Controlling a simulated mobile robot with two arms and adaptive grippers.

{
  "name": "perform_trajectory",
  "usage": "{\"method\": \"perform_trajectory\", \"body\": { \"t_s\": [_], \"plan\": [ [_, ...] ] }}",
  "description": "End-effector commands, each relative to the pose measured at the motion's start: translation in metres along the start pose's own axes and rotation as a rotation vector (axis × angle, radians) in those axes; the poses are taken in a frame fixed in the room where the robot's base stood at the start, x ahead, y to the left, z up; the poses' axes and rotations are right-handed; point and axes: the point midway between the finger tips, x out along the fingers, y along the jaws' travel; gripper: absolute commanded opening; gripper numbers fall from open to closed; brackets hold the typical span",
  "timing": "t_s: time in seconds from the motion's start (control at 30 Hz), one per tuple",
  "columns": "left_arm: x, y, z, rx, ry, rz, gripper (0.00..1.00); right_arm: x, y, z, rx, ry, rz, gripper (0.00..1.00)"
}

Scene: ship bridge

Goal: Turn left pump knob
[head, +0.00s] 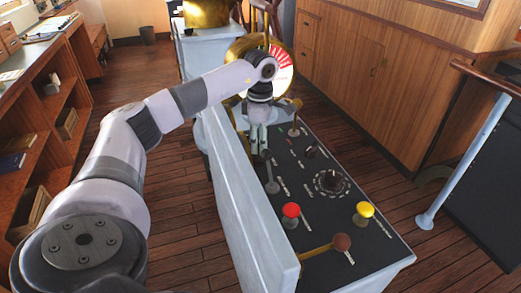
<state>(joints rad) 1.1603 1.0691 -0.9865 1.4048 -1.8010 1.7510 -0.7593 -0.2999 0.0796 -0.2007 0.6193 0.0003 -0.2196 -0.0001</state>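My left gripper (259,150) points down over the far left part of a black control panel (304,225). Its fingers are small and close together, and I cannot tell whether they are open, shut or touching a control. Just below the fingers a grey lever (272,186) stands on the panel. To the right are a small dark knob (311,151) and a brown-topped lever (294,131). A round dial (330,181) lies nearer. The labels are too small to read, so I cannot tell which is the left pump knob. My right gripper is not in view.
A red mushroom knob (291,210), a yellow one (365,209) and a brown-ended brass lever (342,242) are on the near panel. A raised white side wall (246,217) borders the panel at left. A brass gauge (281,75) stands behind. A handrail post (462,160) is at right.

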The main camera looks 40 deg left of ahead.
Motion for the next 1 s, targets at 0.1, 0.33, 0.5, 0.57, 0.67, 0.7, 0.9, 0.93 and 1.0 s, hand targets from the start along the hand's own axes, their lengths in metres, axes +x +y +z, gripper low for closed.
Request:
{"method": "perform_trajectory", "body": {
  "t_s": [0.1,0.33,0.5,0.57,0.67,0.7,0.9,0.93,1.0],
  "plan": [
    [-0.029,0.001,0.001,0.000,-0.004,0.005,0.31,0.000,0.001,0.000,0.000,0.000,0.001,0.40],
    [-0.068,0.001,0.001,0.000,-0.002,0.003,0.31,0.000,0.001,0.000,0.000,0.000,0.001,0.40],
    [-0.080,0.000,0.000,0.000,-0.001,0.001,0.31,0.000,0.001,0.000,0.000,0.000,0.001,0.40],
    [-0.081,0.000,0.000,0.000,-0.001,0.001,0.31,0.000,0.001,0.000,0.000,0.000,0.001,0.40],
    [-0.081,0.000,0.000,0.000,-0.001,0.001,0.31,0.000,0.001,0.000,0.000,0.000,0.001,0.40],
    [-0.081,0.000,0.000,0.000,-0.001,0.001,0.31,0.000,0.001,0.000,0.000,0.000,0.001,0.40],
    [-0.081,0.000,0.000,0.000,-0.001,0.001,0.31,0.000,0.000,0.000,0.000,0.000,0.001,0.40],
    [-0.081,0.000,0.000,0.000,-0.001,0.001,0.31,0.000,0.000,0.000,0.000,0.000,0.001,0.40],
    [-0.081,0.000,0.000,0.000,-0.001,0.001,0.31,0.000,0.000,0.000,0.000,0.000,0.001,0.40]
  ]
}}
